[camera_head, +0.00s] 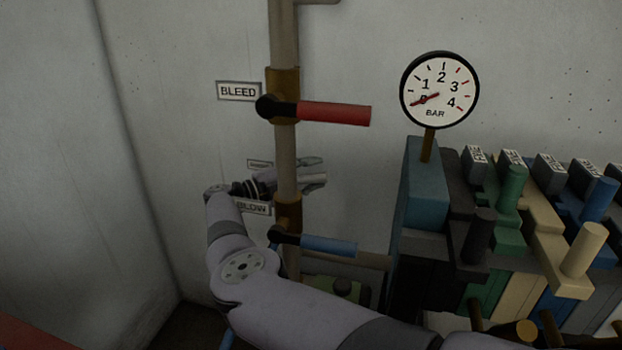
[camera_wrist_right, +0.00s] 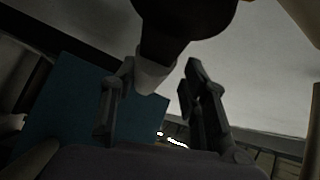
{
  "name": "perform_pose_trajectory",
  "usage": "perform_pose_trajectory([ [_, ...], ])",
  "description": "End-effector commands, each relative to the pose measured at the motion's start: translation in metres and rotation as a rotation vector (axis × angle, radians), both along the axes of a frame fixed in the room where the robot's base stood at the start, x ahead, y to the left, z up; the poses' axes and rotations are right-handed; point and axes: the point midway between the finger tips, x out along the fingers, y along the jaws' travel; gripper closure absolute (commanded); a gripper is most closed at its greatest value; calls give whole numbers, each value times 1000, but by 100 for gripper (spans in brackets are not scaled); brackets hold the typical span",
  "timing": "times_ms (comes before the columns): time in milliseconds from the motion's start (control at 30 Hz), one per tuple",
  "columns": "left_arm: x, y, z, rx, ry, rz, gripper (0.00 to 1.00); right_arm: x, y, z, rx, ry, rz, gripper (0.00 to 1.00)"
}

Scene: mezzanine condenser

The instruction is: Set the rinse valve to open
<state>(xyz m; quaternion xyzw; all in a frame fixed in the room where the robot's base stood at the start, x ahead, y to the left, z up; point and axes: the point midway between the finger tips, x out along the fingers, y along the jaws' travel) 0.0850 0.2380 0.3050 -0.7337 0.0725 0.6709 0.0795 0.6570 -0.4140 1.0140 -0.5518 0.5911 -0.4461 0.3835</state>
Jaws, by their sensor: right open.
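No label reading "rinse" is legible. A vertical pipe (camera_head: 286,150) carries a valve with a red lever (camera_head: 335,113), level and pointing right, beside a "BLEED" label (camera_head: 238,91). Lower down, a blue lever (camera_head: 328,246) also points right, near a partly covered label (camera_head: 254,207) ending in "LOW". My right gripper (camera_head: 316,172) is between these levers, its fingers past the pipe's right side, the pipe crossing in front. It is open and apparently empty. In the right wrist view, a dark rounded part with a pale tip (camera_wrist_right: 152,76) shows between its fingers (camera_wrist_right: 159,88). My left gripper is out of view.
A round gauge (camera_head: 440,90) marked BAR stands above a teal block (camera_head: 427,185). To the right is a bank of coloured blocks with upright handles (camera_head: 584,249); their tags are unreadable. The wall (camera_head: 190,45) is close behind the pipe.

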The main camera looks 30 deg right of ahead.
Motion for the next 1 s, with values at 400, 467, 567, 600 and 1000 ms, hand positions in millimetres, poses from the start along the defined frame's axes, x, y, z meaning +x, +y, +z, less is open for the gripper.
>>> perform_pose_trajectory([
  [400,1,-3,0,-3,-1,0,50,0,0,77,-2,-4,1,59],
  [467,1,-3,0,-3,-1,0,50,0,0,83,-2,-3,1,59],
  [567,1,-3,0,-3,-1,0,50,0,0,89,-3,-3,0,59],
  [600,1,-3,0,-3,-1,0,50,0,-1,90,-3,-2,0,59],
  [1000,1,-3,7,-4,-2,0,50,1,3,91,-4,-1,1,59],
])
